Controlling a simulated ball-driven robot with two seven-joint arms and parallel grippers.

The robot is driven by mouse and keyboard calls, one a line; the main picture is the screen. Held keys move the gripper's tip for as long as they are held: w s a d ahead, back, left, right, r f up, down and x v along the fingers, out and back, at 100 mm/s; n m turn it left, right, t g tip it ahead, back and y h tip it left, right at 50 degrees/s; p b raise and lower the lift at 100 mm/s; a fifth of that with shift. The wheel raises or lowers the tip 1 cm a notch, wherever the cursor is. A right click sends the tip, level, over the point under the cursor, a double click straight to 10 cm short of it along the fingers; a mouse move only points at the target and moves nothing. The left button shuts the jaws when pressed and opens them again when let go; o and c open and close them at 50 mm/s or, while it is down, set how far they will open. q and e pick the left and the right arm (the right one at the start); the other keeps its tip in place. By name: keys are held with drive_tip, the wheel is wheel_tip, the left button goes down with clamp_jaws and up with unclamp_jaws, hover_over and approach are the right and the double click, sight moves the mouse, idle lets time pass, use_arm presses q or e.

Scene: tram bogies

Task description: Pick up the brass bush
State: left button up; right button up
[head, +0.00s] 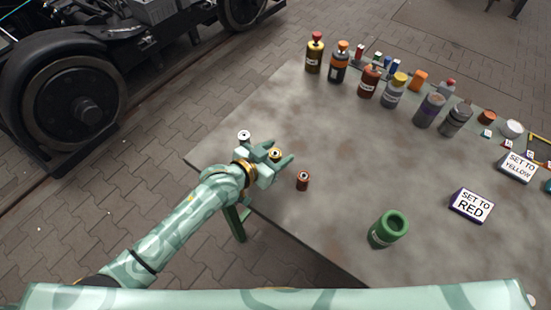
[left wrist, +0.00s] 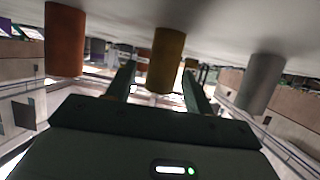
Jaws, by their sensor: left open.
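The brass bush (head: 276,154) stands upright near the table's left edge in the head view, partly hidden by my left gripper (head: 278,157). In the left wrist view, which is upside down, the brass bush (left wrist: 166,60) shows between the two spread fingers of my left gripper (left wrist: 160,90). The fingers are open, and a gap shows on each side of the bush. My right gripper is not in view.
A copper-coloured bush (head: 303,181) and a silver bush (head: 244,136) stand close on either side. Several bottles line the table's far side. The table's middle (head: 350,150) is clear.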

use_arm(q)
drive_tip(key=c, duration=1.1)
drive_tip(key=shift+r, duration=0.15)
